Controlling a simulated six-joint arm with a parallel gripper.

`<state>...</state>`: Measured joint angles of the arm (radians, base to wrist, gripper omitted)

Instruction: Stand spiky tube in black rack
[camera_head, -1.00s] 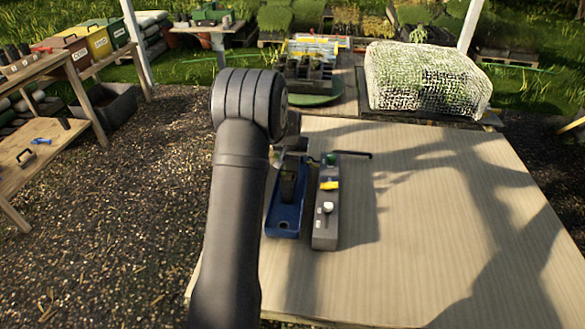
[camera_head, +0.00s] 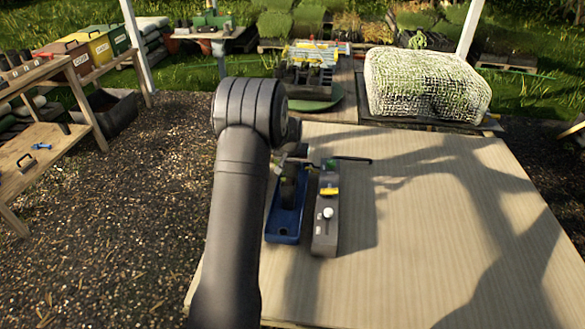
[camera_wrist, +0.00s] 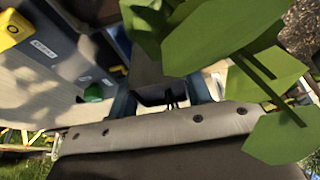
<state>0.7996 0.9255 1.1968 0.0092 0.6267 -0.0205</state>
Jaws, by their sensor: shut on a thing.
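My gripper (camera_wrist: 162,100) is shut on a dark tube (camera_wrist: 160,62) in the wrist view. Broad green leaves (camera_wrist: 215,45) fill the upper right there, close to the camera; they seem to belong to the held tube. In the head view my arm hides most of the gripper, and a dark upright shape (camera_head: 288,185) shows over the blue rack (camera_head: 283,238). I cannot tell whether its lower end touches that rack.
Both racks lie near the left edge of the pale table (camera_head: 440,230). The table's middle and right are clear. A net-covered mound (camera_head: 425,85) stands behind the table. A wooden bench (camera_head: 40,160) with bins stands at the far left.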

